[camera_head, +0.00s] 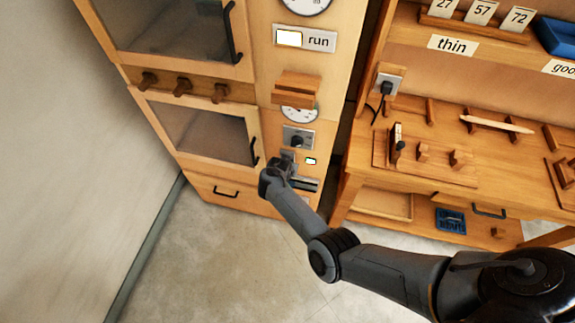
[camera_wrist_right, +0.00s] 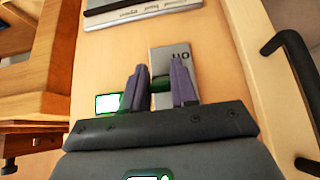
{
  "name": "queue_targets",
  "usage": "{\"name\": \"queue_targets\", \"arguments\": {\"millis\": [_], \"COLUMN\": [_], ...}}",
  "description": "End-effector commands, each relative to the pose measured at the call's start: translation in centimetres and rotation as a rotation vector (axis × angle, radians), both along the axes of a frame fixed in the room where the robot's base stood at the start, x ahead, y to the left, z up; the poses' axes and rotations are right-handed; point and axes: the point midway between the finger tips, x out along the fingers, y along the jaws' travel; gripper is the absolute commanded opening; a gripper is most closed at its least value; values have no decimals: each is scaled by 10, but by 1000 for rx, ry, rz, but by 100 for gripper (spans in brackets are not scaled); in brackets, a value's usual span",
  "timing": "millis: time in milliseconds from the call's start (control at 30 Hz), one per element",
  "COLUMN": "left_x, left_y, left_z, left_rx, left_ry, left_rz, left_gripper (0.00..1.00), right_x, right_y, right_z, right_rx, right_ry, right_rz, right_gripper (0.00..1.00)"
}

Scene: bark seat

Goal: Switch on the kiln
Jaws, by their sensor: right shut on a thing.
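The kiln (camera_head: 205,186) is a tall wooden cabinet with dark windowed doors and black handles. My right gripper (camera_head: 285,163) is at its lower front panel. In the right wrist view its two purple-grey fingers (camera_wrist_right: 159,88) straddle a small switch (camera_wrist_right: 160,86) on a grey plate (camera_wrist_right: 172,57) marked "on". The gripper is shut on this switch, which the fingers mostly hide. A small lit indicator (camera_head: 310,161) with a white face and green edge is beside the plate; it also shows in the right wrist view (camera_wrist_right: 108,103). My left gripper is not in view.
Above are a dark knob (camera_head: 297,140), a gauge partly behind a wooden block (camera_head: 296,88), and a lit "run" panel (camera_head: 305,39). A workbench (camera_head: 352,185) with wooden parts stands at the right. The floor (camera_head: 235,255) in front is clear.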

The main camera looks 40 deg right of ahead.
Motion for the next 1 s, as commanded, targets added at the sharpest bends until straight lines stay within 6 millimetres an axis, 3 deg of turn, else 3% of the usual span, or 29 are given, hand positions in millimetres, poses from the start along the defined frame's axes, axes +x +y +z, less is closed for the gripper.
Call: {"name": "queue_targets", "arguments": {"millis": [567,600,700,1000], "left_x": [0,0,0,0], "left_y": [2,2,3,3], "left_z": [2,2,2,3], "left_rx": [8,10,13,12], "left_ry": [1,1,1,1], "left_rz": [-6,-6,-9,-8], "left_gripper": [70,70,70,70], "right_x": [-1,-1,-1,0], "right_y": [-1,-1,-1,-1], "right_z": [-2,-2,-1,0], "right_rx": [26,26,25,25], "right_ry": [22,22,21,20], "right_rz": [1,1,1,0], "right_gripper": [0,34,49,49]}}
